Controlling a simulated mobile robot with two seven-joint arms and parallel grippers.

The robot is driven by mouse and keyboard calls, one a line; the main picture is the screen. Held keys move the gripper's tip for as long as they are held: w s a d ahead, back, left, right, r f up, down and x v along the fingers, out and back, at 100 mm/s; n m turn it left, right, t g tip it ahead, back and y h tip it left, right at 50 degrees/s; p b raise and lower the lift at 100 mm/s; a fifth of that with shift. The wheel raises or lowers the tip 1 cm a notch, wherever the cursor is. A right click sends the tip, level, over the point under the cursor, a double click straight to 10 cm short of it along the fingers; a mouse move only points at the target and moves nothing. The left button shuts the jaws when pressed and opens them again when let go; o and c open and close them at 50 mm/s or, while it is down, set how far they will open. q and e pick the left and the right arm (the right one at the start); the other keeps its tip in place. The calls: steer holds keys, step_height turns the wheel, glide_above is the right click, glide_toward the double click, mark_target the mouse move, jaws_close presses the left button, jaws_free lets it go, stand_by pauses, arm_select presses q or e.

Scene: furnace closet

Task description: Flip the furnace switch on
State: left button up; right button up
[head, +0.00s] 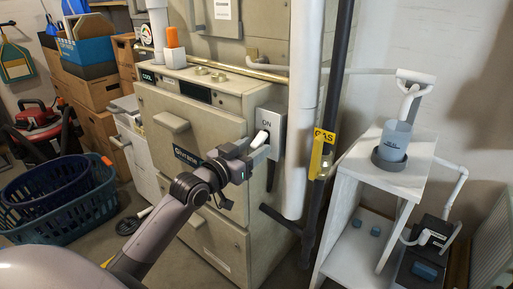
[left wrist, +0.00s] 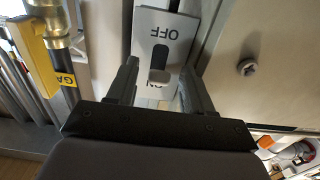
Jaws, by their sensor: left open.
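The furnace switch (head: 271,122) is a grey box on the right side of the beige furnace (head: 190,105), with ON at its top and a pale lever (head: 260,139) below. In the left wrist view its plate (left wrist: 180,25) appears upside down, OFF towards the top of the picture and ON partly hidden at the bottom. The lever (left wrist: 159,76) shows by the dark slot; I cannot tell its position surely. My left gripper (head: 258,152) is open and empty at the switch, its fingers (left wrist: 160,80) either side of the lever. I cannot tell whether they touch. My right gripper is out of view.
A white pipe (head: 296,110) and a dark gas pipe with a yellow GAS tag (head: 322,154) stand close right of the switch. A white shelf (head: 405,182) with a cup is further right.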

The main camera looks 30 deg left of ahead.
arm_select(q)
steer(key=shift+w+d, duration=0.1)
steer(key=shift+w, duration=0.7)
